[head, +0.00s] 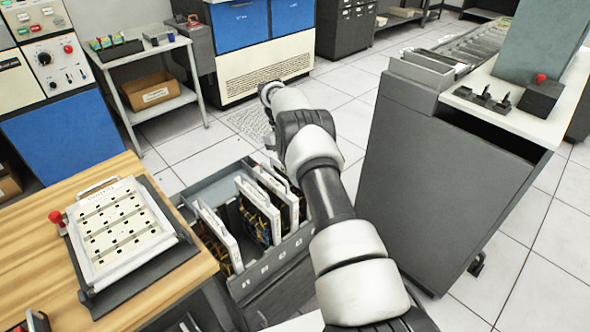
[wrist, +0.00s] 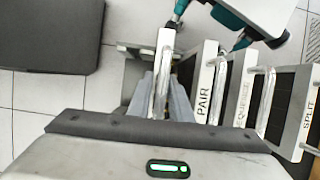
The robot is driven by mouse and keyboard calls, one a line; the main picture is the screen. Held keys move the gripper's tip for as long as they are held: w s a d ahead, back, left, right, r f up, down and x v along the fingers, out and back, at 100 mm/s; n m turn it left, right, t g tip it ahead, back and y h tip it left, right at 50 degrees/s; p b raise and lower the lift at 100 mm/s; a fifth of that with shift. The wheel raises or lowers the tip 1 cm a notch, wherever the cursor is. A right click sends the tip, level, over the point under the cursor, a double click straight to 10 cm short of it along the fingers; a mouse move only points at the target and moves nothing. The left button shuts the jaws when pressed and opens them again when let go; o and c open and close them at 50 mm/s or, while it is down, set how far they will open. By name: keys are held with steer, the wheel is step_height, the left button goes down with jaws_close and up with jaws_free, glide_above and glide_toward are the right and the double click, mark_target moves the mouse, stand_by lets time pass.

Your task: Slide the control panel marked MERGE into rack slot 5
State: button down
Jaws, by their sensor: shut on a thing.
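My gripper (wrist: 158,97) shows in the wrist view, shut on the handle of a panel with a narrow white face (wrist: 165,42). Its marking is hidden, so I cannot tell whether it is the MERGE panel. To its right stand white-faced panels marked PAIR (wrist: 203,95), apparently SEQUENCE (wrist: 238,92), and SPLIT (wrist: 306,122). In the head view, the open grey rack (head: 262,275) holds upright panels with wiring on their sides. I cannot tell whether the held panel is seated or lifted. The slot numbers are too small to read. My arm hides the gripper in the head view.
A wooden table (head: 110,176) with a cream punched board (head: 118,228) stands left of the rack. A tall grey cabinet (head: 425,170) stands to the right. A small side table (head: 150,45) is at the back left. Tiled floor (head: 350,90) is open behind the rack.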

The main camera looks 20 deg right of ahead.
steer(key=shift+w+f, duration=0.1)
steer(key=shift+f, duration=0.2)
